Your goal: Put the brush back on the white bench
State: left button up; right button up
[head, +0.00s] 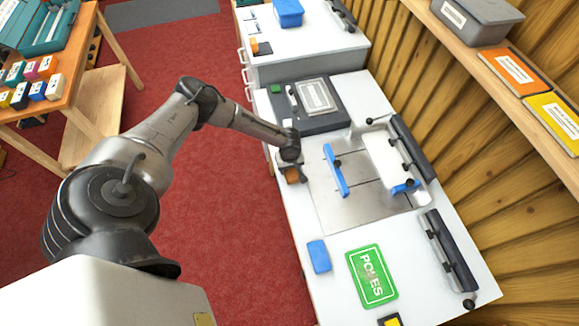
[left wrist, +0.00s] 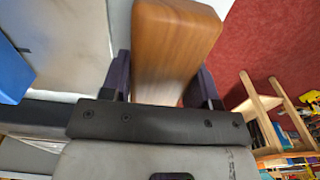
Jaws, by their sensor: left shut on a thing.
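My left gripper (head: 290,163) is at the left edge of the white bench (head: 293,222), beside the metal plate. It is shut on the brush (head: 292,175), of which only a small brown piece shows below the gripper in the head view. In the left wrist view the brush (left wrist: 175,45) is a broad brown wooden block between the two dark fingers of the gripper (left wrist: 163,85). Its bristles are not seen. I cannot tell whether the brush touches the bench top. My right gripper is not in view.
A metal plate with blue clamps (head: 335,170) fills the bench middle. A dark grey device (head: 308,122) stands behind it. A blue block (head: 319,256), a green sign (head: 371,276) and a black bar (head: 448,250) lie in front. Bare white bench shows along the left edge.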

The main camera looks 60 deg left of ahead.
pick_arm(q)
jog(key=shift+f, duration=0.2)
jog(key=o, duration=1.2)
